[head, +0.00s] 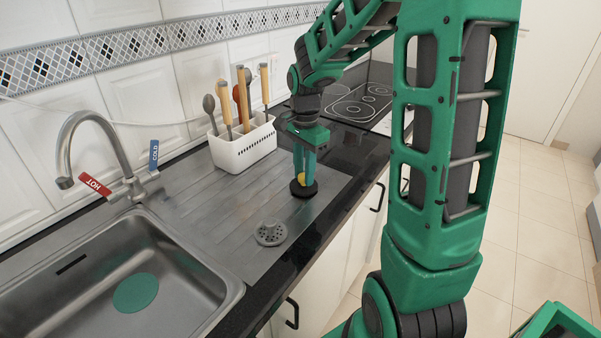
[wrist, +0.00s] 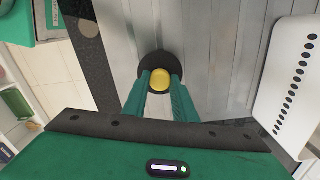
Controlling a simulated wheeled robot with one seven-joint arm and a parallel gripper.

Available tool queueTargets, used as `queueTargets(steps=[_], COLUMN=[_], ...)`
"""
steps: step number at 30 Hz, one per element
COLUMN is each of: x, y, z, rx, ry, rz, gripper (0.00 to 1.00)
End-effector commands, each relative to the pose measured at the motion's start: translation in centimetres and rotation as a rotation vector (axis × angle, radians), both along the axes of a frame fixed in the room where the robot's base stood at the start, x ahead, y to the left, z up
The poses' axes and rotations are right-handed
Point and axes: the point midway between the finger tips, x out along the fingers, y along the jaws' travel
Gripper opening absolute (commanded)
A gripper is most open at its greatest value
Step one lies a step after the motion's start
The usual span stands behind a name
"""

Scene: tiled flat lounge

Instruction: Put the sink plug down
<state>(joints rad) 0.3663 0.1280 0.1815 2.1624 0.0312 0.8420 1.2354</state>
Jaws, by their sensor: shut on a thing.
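The sink plug (head: 304,190) is a black disc with a yellow knob on top. It is at the right end of the ribbed steel drainboard (head: 215,205), flat and level; I cannot tell whether its underside touches the surface. My gripper (head: 304,176) points down and is shut on the yellow knob. In the wrist view, the plug (wrist: 159,66) shows between my gripper's fingertips (wrist: 160,80), with the black disc around the yellow knob.
A grey strainer (head: 270,233) sits on the drainboard nearer the basin. A white utensil holder (head: 242,145) stands behind my gripper. The steel basin (head: 90,290) has a green disc (head: 135,293) on its floor. A hob (head: 358,100) is beyond. The drainboard's middle is clear.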

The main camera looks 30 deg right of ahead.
Motion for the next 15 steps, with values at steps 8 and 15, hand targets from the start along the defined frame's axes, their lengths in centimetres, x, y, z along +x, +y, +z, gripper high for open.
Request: queueTargets(steps=[8, 15], x=[0.02, 0.03], y=[0.0, 0.04], z=[-0.11, -0.25], rx=[-0.001, -0.001], ry=[-0.001, -0.001], rz=[0.0, 0.0], gripper=[0.03, 0.44])
